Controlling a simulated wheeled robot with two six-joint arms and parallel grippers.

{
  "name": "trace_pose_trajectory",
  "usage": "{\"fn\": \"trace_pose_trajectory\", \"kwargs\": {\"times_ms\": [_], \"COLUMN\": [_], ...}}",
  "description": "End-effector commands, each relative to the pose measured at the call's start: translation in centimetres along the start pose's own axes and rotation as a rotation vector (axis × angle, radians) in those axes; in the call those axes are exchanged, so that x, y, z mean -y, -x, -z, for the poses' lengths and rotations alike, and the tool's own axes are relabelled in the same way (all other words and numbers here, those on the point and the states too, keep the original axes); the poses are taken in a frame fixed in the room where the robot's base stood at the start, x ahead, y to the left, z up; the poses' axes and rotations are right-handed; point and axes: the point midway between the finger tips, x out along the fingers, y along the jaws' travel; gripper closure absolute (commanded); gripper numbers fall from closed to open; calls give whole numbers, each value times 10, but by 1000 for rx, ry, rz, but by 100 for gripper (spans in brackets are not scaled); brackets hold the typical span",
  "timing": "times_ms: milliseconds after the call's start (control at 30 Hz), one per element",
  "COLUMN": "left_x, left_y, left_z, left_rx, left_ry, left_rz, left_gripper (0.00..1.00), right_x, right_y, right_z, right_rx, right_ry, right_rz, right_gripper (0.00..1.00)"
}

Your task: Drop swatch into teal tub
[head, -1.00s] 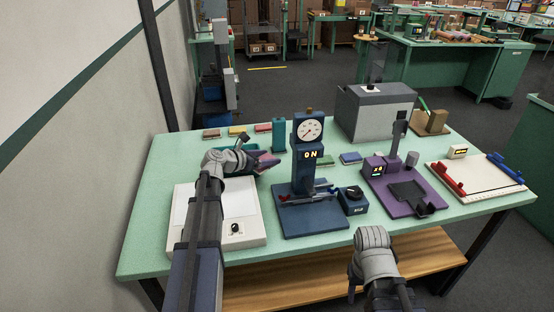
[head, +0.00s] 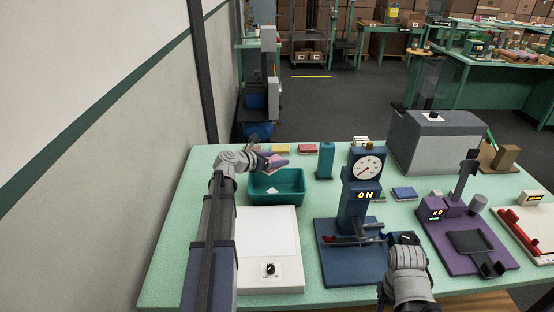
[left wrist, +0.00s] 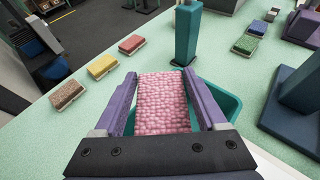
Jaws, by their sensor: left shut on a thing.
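The pink woven swatch (left wrist: 162,103) is held between the two purple fingers of my left gripper (left wrist: 164,98), which is shut on it. In the head view my left gripper (head: 274,160) is at the far left edge of the teal tub (head: 290,197), seemingly above it. The tub is open-topped, with a small white patch inside. In the left wrist view the tub (left wrist: 232,106) shows behind and right of the swatch, partly hidden by the finger. My right gripper (head: 386,290) is low at the table's front edge; its fingers are not clear.
A white light panel (head: 268,240) lies in front of the tub. A teal post (head: 325,160) and a blue dial-gauge press (head: 360,190) stand to the right. A purple device (head: 460,235) is farther right.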

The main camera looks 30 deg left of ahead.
Motion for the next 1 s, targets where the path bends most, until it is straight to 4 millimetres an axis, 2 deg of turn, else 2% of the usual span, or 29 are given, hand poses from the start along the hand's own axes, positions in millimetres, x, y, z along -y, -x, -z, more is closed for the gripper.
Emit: {"fn": "trace_pose_trajectory", "kwargs": {"times_ms": [500, 867, 900, 1000], "left_x": [0, 0, 0, 0], "left_y": [-21, -22, -22, -22], "left_z": [50, 52, 52, 52], "left_rx": [0, 0, 0, 0], "left_ry": [0, 0, 0, 0], "left_rz": [0, 0, 0, 0], "left_gripper": [79, 79, 24, 13], "right_x": [5, 5, 5, 5], "right_y": [-54, -57, -57, -57], "right_z": [3, 4, 4, 4], "right_rx": [0, 0, 0, 0], "right_ry": [0, 0, 0, 0], "right_rz": [0, 0, 0, 0], "right_gripper": [50, 50, 50, 50]}}
